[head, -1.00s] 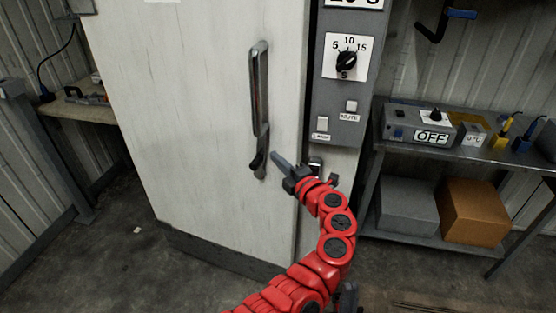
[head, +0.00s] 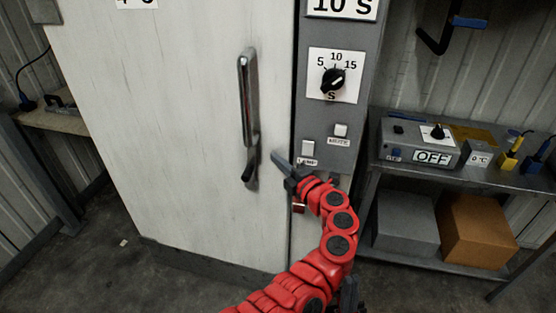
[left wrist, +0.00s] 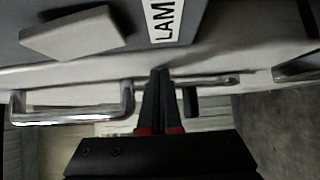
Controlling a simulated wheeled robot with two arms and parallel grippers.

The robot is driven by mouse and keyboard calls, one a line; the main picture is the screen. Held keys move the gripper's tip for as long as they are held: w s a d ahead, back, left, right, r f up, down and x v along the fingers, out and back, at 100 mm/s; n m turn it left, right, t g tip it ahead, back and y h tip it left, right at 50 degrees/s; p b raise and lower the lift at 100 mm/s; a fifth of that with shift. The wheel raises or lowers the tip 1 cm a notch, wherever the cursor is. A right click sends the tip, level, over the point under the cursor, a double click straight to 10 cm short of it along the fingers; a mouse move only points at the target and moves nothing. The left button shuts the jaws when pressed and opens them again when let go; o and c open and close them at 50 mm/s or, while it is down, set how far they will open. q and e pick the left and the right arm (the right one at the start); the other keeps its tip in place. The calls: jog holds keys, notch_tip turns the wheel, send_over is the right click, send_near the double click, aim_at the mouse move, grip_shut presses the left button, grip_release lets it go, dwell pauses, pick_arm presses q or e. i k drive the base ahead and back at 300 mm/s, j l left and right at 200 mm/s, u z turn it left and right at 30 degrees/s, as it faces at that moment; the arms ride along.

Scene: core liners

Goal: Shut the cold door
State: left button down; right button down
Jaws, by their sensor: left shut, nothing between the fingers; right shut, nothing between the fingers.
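The large white cold door (head: 170,130) fills the left of the head view, with its long metal handle (head: 246,110) near its right edge. The door looks closed or nearly so; I cannot tell if a gap remains at its edge. My left gripper (head: 280,159) is shut and empty, just right of the handle's lower end, by the door's right edge. In the left wrist view its fingers (left wrist: 160,95) are together, apart from the metal handle (left wrist: 125,105). My right gripper (head: 348,293) shows as a small dark part at the bottom, partly hidden by my left arm.
A grey control panel (head: 335,115) with a dial and switches stands right of the door. A metal bench (head: 400,172) at the right carries a grey box marked OFF and small tools; boxes stand on its lower shelf. Another bench (head: 60,121) is at the left.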

aim_at(173, 96)
jog(key=k+j, duration=0.75)
